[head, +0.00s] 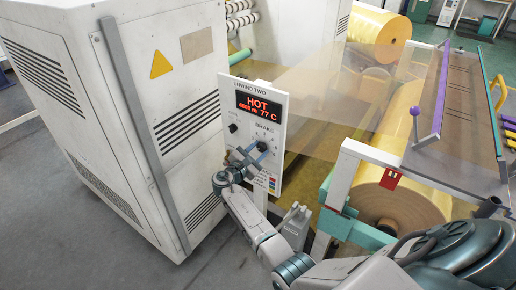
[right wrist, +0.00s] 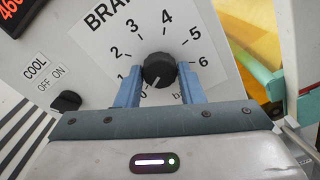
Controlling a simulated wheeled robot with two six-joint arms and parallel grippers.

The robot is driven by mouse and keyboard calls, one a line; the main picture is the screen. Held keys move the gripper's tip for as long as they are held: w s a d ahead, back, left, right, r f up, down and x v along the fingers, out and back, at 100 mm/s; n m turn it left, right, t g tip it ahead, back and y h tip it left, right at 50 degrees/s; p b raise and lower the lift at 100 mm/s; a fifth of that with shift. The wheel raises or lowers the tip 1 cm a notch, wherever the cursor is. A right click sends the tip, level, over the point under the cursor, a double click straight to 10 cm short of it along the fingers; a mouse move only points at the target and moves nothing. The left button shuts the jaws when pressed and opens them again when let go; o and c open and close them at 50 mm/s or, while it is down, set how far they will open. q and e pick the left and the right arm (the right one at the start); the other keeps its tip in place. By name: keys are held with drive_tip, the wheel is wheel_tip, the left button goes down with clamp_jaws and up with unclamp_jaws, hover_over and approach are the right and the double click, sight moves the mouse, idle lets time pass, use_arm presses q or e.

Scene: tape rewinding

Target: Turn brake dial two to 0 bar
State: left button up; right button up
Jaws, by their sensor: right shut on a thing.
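The brake dial is a black round knob (right wrist: 159,69) on the white UNWIND TWO panel (head: 284,108), under the word BRAKE. In the right wrist view its scale runs from 0 at the lower left up to 6 at the right. A short white mark at the knob's lower edge points down-left, close to the 0. My right gripper (right wrist: 160,78) is shut on the knob, with one blue-grey finger on each side. In the head view this gripper (head: 247,154) reaches the panel from below and partly hides the dial. My left gripper is not in view.
The panel's display (head: 260,106) reads HOT, 4600 m, 77 C. A black COOL switch (right wrist: 66,101) with OFF and ON labels sits left of the dial. A white cabinet (head: 130,110) stands to the left, and yellow film rolls (head: 385,205) on a frame stand to the right.

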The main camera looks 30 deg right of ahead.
drive_tip(key=shift+f+n, duration=0.1)
drive_tip(key=shift+n, duration=0.2)
drive_tip(key=o, duration=1)
drive_tip(key=b+v, duration=0.2)
drive_tip(key=v, duration=0.9)
drive_tip(key=shift+b, duration=0.4)
